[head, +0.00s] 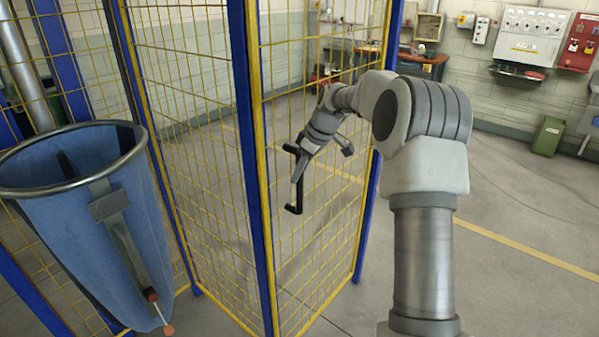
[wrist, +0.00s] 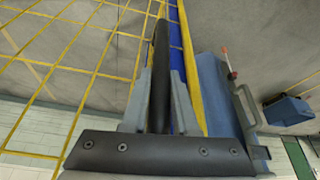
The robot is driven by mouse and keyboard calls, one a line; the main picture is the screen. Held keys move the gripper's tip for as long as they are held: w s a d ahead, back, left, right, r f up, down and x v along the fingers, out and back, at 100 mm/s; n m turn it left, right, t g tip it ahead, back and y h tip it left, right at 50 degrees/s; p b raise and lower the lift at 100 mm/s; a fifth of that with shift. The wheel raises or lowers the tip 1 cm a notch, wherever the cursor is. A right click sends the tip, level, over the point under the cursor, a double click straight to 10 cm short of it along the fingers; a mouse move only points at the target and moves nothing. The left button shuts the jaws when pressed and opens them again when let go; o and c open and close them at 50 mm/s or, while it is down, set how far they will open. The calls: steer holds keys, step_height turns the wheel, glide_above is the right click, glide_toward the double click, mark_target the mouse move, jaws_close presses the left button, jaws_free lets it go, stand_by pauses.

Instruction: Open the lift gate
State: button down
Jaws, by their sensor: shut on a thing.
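The gate is a yellow wire-mesh panel (head: 325,215) in a blue and yellow frame, standing upright left of my arm. It meets another mesh section at the blue post (head: 255,170); I cannot tell whether it stands ajar. A black bar handle (head: 297,195) is on its mesh. My gripper (head: 300,152) is at the upper part of this handle. In the wrist view, the black handle (wrist: 161,60) runs between the two grey fingers of my gripper (wrist: 161,85), which are shut on it. The fingers hide part of the handle.
A blue sling bag (head: 75,215) hangs from a metal ring at the left; it also shows in the wrist view (wrist: 215,95). More mesh fencing (head: 190,110) stands beside it. A workbench (head: 400,62) and green bin (head: 549,135) are far back. The floor at right is clear.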

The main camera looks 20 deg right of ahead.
steer(key=shift+r, duration=0.1)
steer(key=c, duration=0.7)
jaws_free()
steer(key=v, duration=1.7)
steer(key=shift+r, duration=0.15)
